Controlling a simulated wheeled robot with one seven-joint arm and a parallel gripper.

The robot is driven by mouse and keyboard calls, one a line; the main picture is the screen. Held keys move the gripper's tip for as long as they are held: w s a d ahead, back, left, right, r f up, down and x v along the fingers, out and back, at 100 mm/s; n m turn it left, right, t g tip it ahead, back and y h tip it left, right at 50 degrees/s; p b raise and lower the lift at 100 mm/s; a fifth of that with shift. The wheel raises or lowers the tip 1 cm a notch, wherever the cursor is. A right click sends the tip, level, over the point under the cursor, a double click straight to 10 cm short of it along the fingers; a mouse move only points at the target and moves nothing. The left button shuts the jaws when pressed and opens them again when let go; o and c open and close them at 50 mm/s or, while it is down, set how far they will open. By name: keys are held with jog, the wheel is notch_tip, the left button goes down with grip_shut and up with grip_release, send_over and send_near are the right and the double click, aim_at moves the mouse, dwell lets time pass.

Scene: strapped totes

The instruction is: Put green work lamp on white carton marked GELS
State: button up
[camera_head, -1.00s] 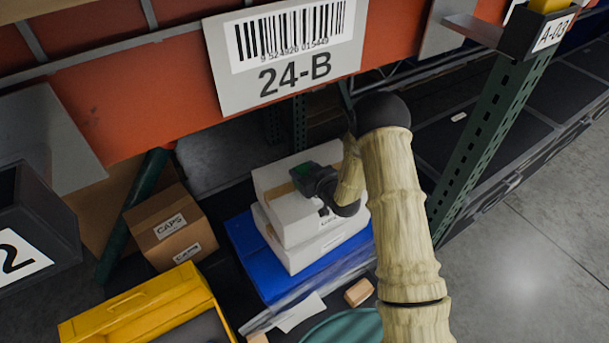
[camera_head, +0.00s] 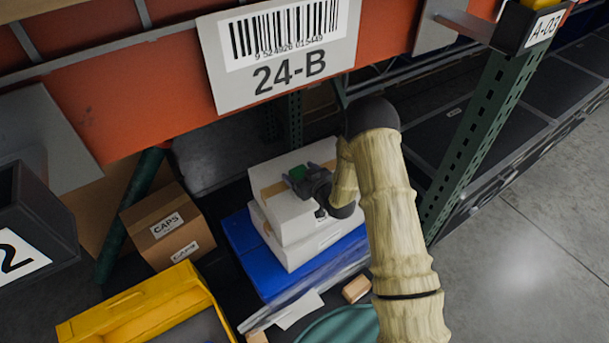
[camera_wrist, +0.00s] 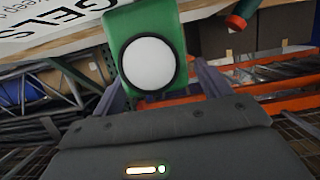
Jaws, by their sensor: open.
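The green work lamp (camera_head: 298,173) is at the top of the upper white carton (camera_head: 290,219) and looks to rest on it, though its underside is hidden. In the wrist view the lamp (camera_wrist: 146,56) shows its round white lens close in front of my gripper. The white carton's face with GELS print (camera_wrist: 50,22) shows at the upper left there. My gripper (camera_head: 302,173) is open, with one finger on each side of the lamp. In the wrist view its fingers (camera_wrist: 160,88) stand apart around the lamp; whether they touch it is unclear.
The upper carton sits on another white carton (camera_head: 300,252) over a blue tote (camera_head: 262,275). A brown CAPS box (camera_head: 165,225) and a yellow bin (camera_head: 135,308) stand left. An orange shelf beam (camera_head: 130,100) with a 24-B sign (camera_head: 285,60) crosses above; a green post (camera_head: 480,130) stands right.

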jog(key=b+v, duration=0.2)
jog(key=v, duration=1)
jog(key=shift+r, duration=0.2)
